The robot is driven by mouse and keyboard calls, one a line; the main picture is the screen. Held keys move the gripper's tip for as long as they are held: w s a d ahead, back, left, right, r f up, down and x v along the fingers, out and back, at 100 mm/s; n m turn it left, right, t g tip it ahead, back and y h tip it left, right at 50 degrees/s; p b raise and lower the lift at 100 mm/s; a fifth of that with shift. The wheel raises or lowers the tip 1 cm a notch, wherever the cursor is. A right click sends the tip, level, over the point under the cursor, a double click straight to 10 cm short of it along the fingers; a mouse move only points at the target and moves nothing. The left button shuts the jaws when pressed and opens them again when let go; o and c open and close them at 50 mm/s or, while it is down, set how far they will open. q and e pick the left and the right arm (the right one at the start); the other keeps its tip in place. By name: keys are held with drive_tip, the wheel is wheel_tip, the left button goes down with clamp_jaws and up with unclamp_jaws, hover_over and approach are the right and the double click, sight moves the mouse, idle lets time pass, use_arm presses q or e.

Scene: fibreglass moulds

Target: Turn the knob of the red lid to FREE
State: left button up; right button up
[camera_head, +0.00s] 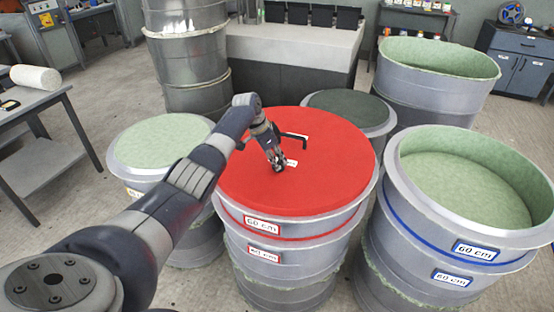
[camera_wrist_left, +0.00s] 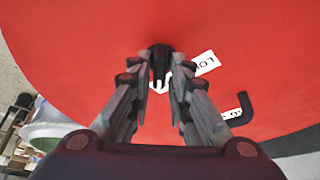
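The red lid (camera_head: 330,160) lies on a grey drum labelled 60 cm and fills most of the left wrist view (camera_wrist_left: 90,50). Its small black knob (camera_wrist_left: 161,58) is between my left fingertips, which appear to touch it on both sides. A white mark shows just below the knob. My left gripper (camera_head: 279,166) reaches down to the middle of the lid and hides most of the knob in the head view. A white label (camera_wrist_left: 207,63) beside the knob shows letters like "LO". Another label is partly hidden by a black handle (camera_wrist_left: 242,108). My right gripper is out of view.
A black handle (camera_head: 294,137) stands on the lid behind the gripper. Open green-lined moulds (camera_head: 460,180) stand on the right, and a green-topped one (camera_head: 160,140) on the left. A dark-topped drum (camera_head: 350,108) is behind. A table (camera_head: 35,100) stands at far left.

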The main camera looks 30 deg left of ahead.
use_arm(q)
drive_tip(key=shift+o, duration=0.2)
drive_tip(key=shift+r, duration=0.1)
drive_tip(key=v, duration=1.1)
drive_tip(key=shift+r, duration=0.35)
drive_tip(key=shift+s+a, duration=0.1)
